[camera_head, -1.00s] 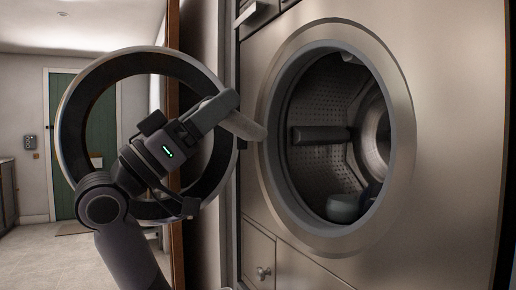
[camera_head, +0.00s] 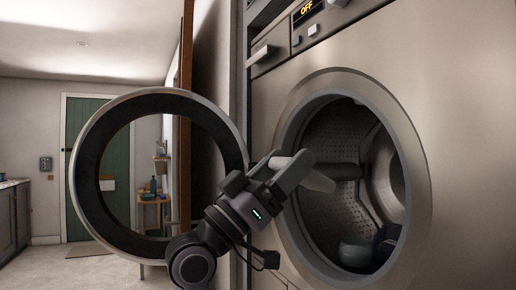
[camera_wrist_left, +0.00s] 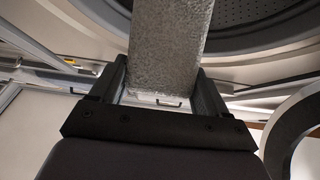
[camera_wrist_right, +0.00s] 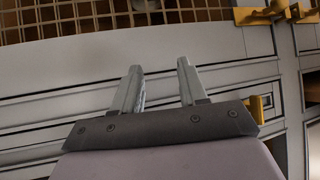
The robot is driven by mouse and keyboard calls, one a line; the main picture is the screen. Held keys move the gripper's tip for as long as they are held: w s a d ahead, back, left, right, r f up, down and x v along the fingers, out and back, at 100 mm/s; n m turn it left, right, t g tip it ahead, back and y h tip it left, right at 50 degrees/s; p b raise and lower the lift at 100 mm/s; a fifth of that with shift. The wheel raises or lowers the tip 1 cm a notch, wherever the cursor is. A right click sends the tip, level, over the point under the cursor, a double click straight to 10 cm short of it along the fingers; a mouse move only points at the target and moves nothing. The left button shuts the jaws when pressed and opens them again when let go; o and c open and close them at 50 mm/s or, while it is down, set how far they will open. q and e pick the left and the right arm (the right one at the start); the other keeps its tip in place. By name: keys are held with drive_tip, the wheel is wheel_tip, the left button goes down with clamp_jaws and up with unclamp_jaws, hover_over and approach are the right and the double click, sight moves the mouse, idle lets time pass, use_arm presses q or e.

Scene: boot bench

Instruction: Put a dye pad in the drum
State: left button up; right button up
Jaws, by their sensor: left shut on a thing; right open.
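My left gripper (camera_head: 293,172) is shut on a grey, flat dye pad (camera_head: 319,181). The pad's far end sticks out at the mouth of the drum. In the left wrist view the pad (camera_wrist_left: 168,45) shows as a speckled grey slab between the fingers (camera_wrist_left: 160,88), pointing at the opening. The drum (camera_head: 330,142) is a perforated metal cavity with its round door (camera_head: 84,165) swung open to the left. My right gripper (camera_wrist_right: 160,88) is open and empty in the right wrist view, and is out of the head view.
A round grey-green thing (camera_head: 356,253) and a dark blue thing (camera_head: 388,241) lie low in the drum. The open door hangs just left of my left arm. The panel display (camera_head: 306,11) reads OFF. A green house door (camera_head: 97,140) stands far behind.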

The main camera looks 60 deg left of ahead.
use_arm(q)
drive_tip(key=w+d+f+b, duration=0.1)
drive_tip(key=w+f, duration=0.1)
drive_tip(key=w, duration=0.8)
drive_tip(key=w+d+f+b, duration=0.2)
drive_tip(key=w, duration=0.8)
drive_tip(key=shift+w+d, duration=0.2)
drive_tip(key=shift+d, duration=0.1)
use_arm(e)
drive_tip(key=shift+w+a+f, duration=0.15)
drive_tip(key=shift+w+f, duration=0.1)
drive_tip(key=shift+f, duration=0.4)
use_arm(q)
drive_tip(key=o, duration=1)
use_arm(e)
drive_tip(key=shift+f, duration=0.1)
drive_tip(key=shift+f, duration=0.1)
